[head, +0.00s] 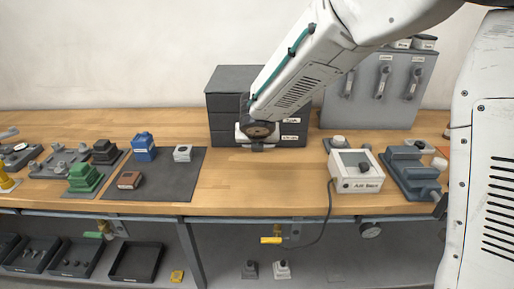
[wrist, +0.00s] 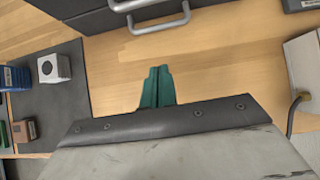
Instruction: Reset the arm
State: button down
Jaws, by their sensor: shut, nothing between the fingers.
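My arm reaches in from the upper right in the head view, and my gripper (head: 257,146) hangs over the wooden bench (head: 235,185), in front of the dark drawer unit (head: 222,104). In the wrist view my gripper's green fingers (wrist: 157,84) are together with nothing between them. Bare bench wood lies under the fingertips. The drawer unit's silver handles (wrist: 160,22) show just beyond the fingers in the wrist view. My wrist hides part of the drawer fronts in the head view.
A dark mat (head: 181,188) left of my gripper holds a blue block (head: 143,147), a grey block (head: 182,153) and a brown block (head: 129,180). A white box (head: 358,183) with a cable stands to the right. Black trays (head: 137,262) sit below.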

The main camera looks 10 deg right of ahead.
jog(key=s+d+r+m+g+h, duration=0.2)
jog(key=s+d+m+g, duration=0.1)
jog(key=s+d+m, duration=0.55)
jog(key=s+d+r+m+g+h, duration=0.1)
jog(key=s+d+r+m+g, duration=0.15)
jog(key=s+d+m, duration=0.65)
jog(key=s+d+r+m+y, duration=0.1)
jog(key=s+r+m+y, duration=0.1)
jog(key=s+m, duration=0.6)
jog(key=s+d+r+m+y, duration=0.1)
jog(key=s+r+m, duration=0.4)
jog(key=s+m, duration=0.4)
jog(key=s+g, duration=0.1)
jog(key=s, duration=0.2)
jog(key=shift+y, duration=0.4)
